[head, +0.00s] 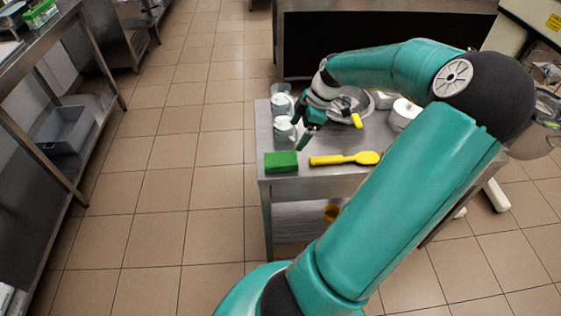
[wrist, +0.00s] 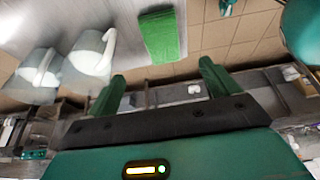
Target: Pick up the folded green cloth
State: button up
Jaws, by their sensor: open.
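The folded green cloth (head: 281,162) lies flat near the front left corner of the steel table (head: 262,125). It also shows in the wrist view (wrist: 161,36), at the top middle, beyond my fingers. My gripper (head: 304,140) is above the table, behind and a little right of the cloth in the head view, and not touching it. In the wrist view my gripper (wrist: 160,82) has its two green fingers wide apart with nothing between them.
A metal bowl (head: 352,104) and a white container (head: 403,114) stand farther back. A grey bin (head: 68,130) sits on the left shelf. The tiled floor left of the table is clear.

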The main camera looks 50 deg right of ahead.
send_over(282, 158)
jog(key=s+d, duration=0.2)
notch_tip(282, 158, down, 6)
jog(key=shift+w+a+f, duration=0.15)
jog(key=shift+f, duration=0.05)
jog(key=shift+x, duration=2.65)
jog(key=shift+a, duration=0.15)
jog(key=c, duration=1.1)
jog(key=shift+o, duration=0.2)
jog(key=shift+r, duration=0.1)
notch_tip(282, 158, up, 10)
